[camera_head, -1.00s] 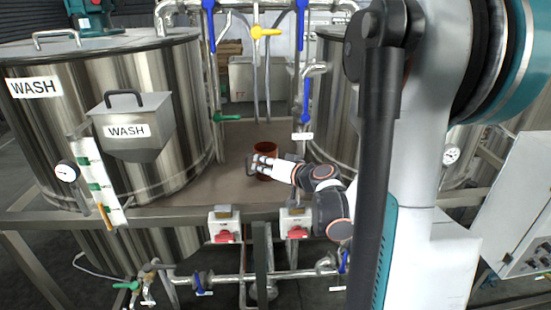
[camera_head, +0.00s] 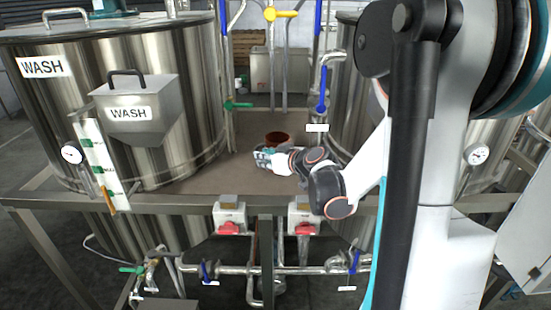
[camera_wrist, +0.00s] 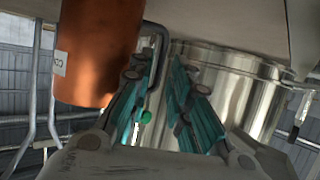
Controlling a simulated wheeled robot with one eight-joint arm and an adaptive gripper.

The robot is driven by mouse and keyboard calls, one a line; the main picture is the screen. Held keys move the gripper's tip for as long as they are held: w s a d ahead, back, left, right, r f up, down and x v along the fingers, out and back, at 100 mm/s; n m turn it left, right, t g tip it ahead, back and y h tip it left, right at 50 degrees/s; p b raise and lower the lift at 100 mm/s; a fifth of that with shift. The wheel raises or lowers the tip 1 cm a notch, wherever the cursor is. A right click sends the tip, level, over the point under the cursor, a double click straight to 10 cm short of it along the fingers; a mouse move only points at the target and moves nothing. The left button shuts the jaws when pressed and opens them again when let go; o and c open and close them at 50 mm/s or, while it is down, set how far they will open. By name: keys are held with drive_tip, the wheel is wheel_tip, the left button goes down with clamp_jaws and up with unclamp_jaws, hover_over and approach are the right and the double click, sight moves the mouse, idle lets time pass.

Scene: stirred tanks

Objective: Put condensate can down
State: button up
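The condensate can (camera_head: 277,137) is a reddish-brown open cylinder. In the head view it stands upright on the brown deck between the two steel tanks. In the wrist view the can (camera_wrist: 98,50) fills the upper left, with part of a white label and a dark handle (camera_wrist: 163,38) on its right side. My gripper (camera_head: 262,158) is at the near side of the can. In the wrist view my gripper (camera_wrist: 163,92) has its fingers spread apart, with the can body outside the left finger. The handle's end is partly hidden by that finger.
The WASH tank (camera_head: 120,70) with its hopper stands left, another steel tank (camera_head: 358,110) right. Valve pipes (camera_head: 268,60) rise behind the can. Red-handled switch boxes (camera_head: 229,218) line the deck's front edge. Bare deck (camera_head: 205,178) lies left of my gripper.

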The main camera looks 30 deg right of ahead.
drive_tip(key=b+x, duration=0.2)
drive_tip(key=x, duration=0.3)
drive_tip(key=shift+w+f, duration=0.1)
drive_tip(key=shift+f, duration=0.05)
clamp_jaws()
